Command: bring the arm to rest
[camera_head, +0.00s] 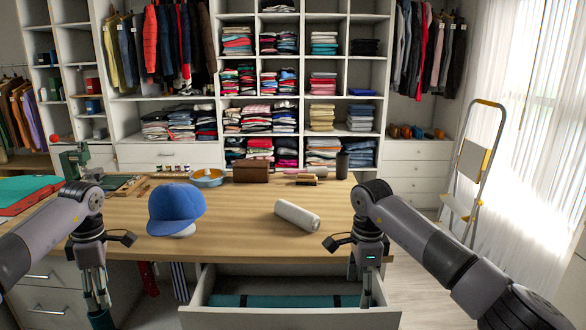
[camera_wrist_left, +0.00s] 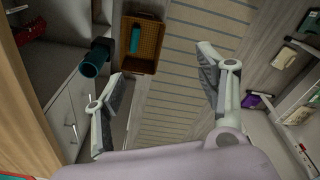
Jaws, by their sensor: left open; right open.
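My left gripper (camera_head: 97,300) hangs fingers down in front of the table's left part. In the left wrist view its two fingers are spread (camera_wrist_left: 160,66) with nothing between them, over the floor and a striped rug (camera_wrist_left: 180,85). A dark teal cylinder (camera_wrist_left: 95,60) lies beyond the left finger, apart from it as far as I can tell. My right gripper (camera_head: 364,275) points down at the table's front edge, near the right end of the open drawer (camera_head: 290,318). Its fingers are open and I see nothing held; the tips are partly hard to make out.
The wooden table (camera_head: 245,225) holds a blue cap (camera_head: 175,205) on a stand, a white cylinder (camera_head: 297,215), a brown box (camera_head: 251,171) and a blue-orange bowl (camera_head: 207,178). A teal roll (camera_head: 285,301) lies in the drawer. A stepladder (camera_head: 472,165) stands right. A wicker basket (camera_wrist_left: 143,45) is below.

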